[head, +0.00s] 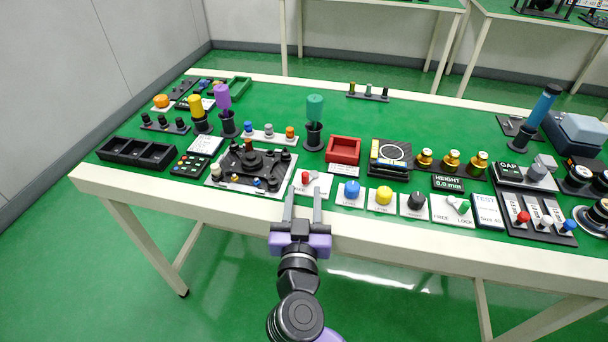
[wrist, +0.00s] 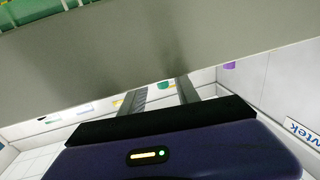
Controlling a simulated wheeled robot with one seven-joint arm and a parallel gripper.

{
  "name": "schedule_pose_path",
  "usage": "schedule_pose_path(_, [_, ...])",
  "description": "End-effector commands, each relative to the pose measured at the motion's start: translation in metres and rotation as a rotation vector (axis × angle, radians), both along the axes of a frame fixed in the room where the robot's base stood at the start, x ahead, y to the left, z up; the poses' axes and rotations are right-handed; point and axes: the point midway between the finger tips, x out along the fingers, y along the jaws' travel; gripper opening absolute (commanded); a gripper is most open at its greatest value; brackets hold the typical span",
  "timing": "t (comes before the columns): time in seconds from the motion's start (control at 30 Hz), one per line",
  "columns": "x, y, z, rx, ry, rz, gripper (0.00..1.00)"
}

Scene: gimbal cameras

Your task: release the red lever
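A small red-topped control (head: 305,177) sits on a white plate at the table's front edge, just beyond my fingertips in the head view. A second red-topped lever (head: 523,217) stands at the far right, in a row with a white and a blue one. I cannot tell from the pictures which is meant. My gripper (head: 303,190) is open and empty, its two fingers apart at the front edge, in line with the nearer red control. In the wrist view the fingers (wrist: 160,95) also stand apart. No red part shows there.
Blue (head: 351,189), yellow (head: 383,195) and black (head: 416,201) knobs stand right of the nearer red control. A black fixture (head: 250,168) stands to its left, a red tray (head: 344,150) behind. The pale table edge (head: 200,207) runs close to my gripper; a broad grey surface (wrist: 150,55) crosses the wrist view.

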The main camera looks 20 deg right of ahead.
Motion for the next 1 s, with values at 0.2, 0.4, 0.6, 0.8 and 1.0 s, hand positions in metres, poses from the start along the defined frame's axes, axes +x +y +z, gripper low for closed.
schedule_pose_path(0.2, [0.032, -0.015, 0.001, 0.000, 0.001, -0.001, 0.38])
schedule_pose_path(0.4, [0.052, -0.024, 0.001, -0.001, 0.000, 0.001, 0.38])
schedule_pose_path(0.6, [0.058, -0.027, 0.000, 0.000, 0.001, 0.002, 0.38])
schedule_pose_path(0.8, [0.058, -0.027, 0.000, 0.000, 0.001, 0.002, 0.34])
schedule_pose_path(1.0, [0.057, -0.027, 0.000, 0.000, 0.001, 0.002, 0.00])
